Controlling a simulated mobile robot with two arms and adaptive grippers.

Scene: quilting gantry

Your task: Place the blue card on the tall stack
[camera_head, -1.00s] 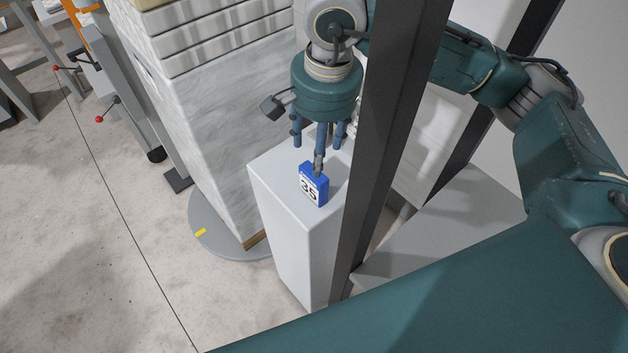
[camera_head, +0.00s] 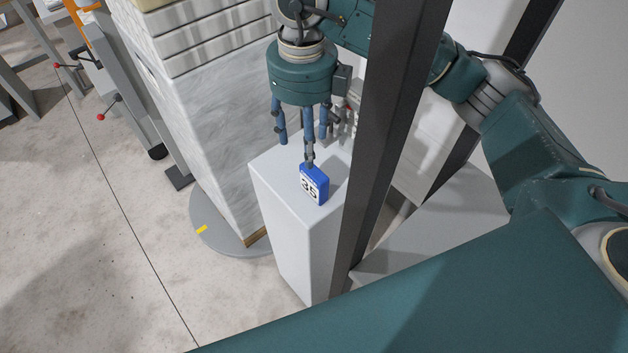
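The blue card (camera_head: 314,184), marked 35 on a white patch, stands upright on top of a white pedestal (camera_head: 290,215). My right gripper (camera_head: 303,143) points down just above and behind the card. Its blue fingers are spread and hold nothing. One fingertip overlaps the card's top edge in the picture; I cannot tell if it touches. A tall stack (camera_head: 205,120) of pale wrapped material rises left of the pedestal, its top cut off by the picture edge. My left gripper is not in view.
A dark upright post (camera_head: 385,130) stands close to the right of the pedestal, in front of my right arm. The stack rests on a grey round base (camera_head: 215,235). Metal frames with red-knobbed levers (camera_head: 100,119) stand at left. The floor at lower left is clear.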

